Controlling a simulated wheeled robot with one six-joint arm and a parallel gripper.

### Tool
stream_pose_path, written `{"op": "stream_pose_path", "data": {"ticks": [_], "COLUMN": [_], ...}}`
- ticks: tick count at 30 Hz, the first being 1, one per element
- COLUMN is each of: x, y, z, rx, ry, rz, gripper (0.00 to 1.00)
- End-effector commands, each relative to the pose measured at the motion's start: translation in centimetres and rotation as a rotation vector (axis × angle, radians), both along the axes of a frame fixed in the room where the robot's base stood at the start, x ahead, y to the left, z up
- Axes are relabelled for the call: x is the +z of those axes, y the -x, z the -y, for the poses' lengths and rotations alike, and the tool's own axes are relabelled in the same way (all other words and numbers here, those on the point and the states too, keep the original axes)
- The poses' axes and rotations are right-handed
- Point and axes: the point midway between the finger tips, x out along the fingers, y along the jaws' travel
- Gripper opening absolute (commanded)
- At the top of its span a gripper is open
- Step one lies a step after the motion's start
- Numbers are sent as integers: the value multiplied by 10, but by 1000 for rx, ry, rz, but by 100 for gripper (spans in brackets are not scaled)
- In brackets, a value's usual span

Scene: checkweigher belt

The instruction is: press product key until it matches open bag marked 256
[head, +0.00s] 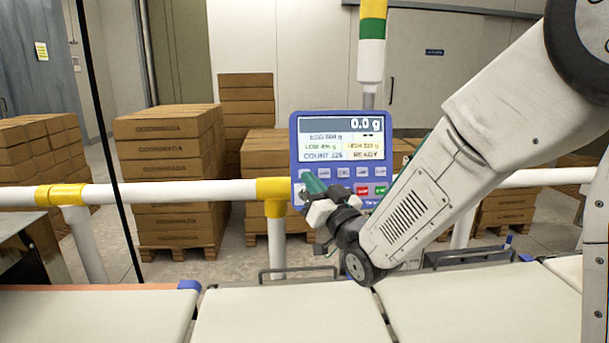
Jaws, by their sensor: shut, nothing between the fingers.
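The checkweigher's blue control panel (343,118) stands behind the belt. Its screen reads 0.0 g on the top line, with READY at lower right. The smaller lines, including the product line, are too small to read surely. Below the screen are pale blue keys (342,173), a red key (362,190) and a green key. My gripper (312,180) is shut and empty, its green fingertips at the lower left of the panel, over the keys there. It hides part of the key area, and I cannot tell whether it touches a key. No bag marked 256 is in view.
White belt sections (290,318) run across the front, bare where seen. A white and yellow guard rail (170,192) passes behind them. Stacked cartons (165,160) stand on pallets beyond. A beacon post (371,45) rises above the panel.

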Motion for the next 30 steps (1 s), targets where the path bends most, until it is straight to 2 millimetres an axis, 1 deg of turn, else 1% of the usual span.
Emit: {"op": "stream_pose_path", "data": {"ticks": [1,6,13,18,30], "x": [-3,-10,-16,-18,-18], "y": [-8,-32,-55,-62,-63], "z": [0,1,0,0,0], "rx": [-1,-2,-1,-1,-1], "ry": [1,0,0,0,0], "rz": [-2,-1,0,-1,0], "gripper": [0,0,0,0,0]}}
